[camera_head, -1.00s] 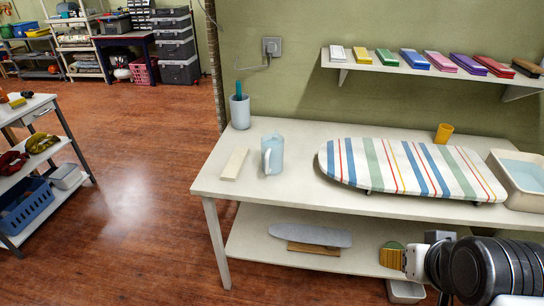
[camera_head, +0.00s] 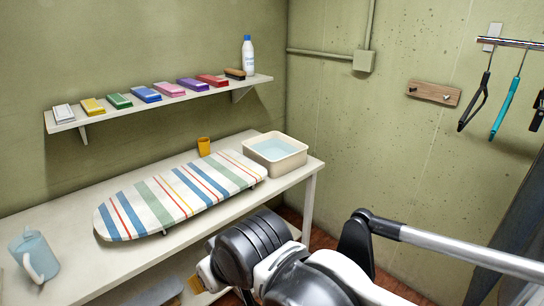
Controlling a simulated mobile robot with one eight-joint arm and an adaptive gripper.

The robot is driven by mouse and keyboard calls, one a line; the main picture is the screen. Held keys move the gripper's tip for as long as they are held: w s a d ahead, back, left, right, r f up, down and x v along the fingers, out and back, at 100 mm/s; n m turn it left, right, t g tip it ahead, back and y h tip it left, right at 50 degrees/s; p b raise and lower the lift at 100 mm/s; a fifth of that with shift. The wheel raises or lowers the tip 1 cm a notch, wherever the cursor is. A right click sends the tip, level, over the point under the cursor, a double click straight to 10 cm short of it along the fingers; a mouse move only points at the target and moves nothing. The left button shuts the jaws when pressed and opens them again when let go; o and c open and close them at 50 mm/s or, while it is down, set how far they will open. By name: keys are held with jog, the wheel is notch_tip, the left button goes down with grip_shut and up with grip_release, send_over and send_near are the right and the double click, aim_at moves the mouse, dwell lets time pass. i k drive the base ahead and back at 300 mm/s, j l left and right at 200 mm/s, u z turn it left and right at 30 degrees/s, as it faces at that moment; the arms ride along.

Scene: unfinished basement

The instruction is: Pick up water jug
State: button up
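The water jug is most likely the pale blue, handled jug (camera_head: 36,257), standing upright on the white table (camera_head: 110,273) at the lower left. Its handle faces down and right in the picture. My arm's dark and white links fill the lower middle, to the right of the jug and well apart from it. The fingers of my gripper do not show, so its state is hidden. Nothing is seen touching the jug.
A striped ironing board (camera_head: 180,190) lies on the table, with a yellow cup (camera_head: 204,147) and a cream basin (camera_head: 282,166) of water behind. A wall shelf (camera_head: 150,104) holds several coloured blocks and a white bottle (camera_head: 248,55). Hangers hang at right.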

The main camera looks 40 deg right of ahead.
aim_at(29, 249)
jog(key=i+j+u, duration=0.2)
jog(key=u, duration=0.2)
jog(key=i+j+u, duration=0.1)
jog(key=i+u, duration=0.5)
jog(key=u, duration=0.25)
jog(key=i+u, duration=0.4)
jog(key=k, duration=0.1)
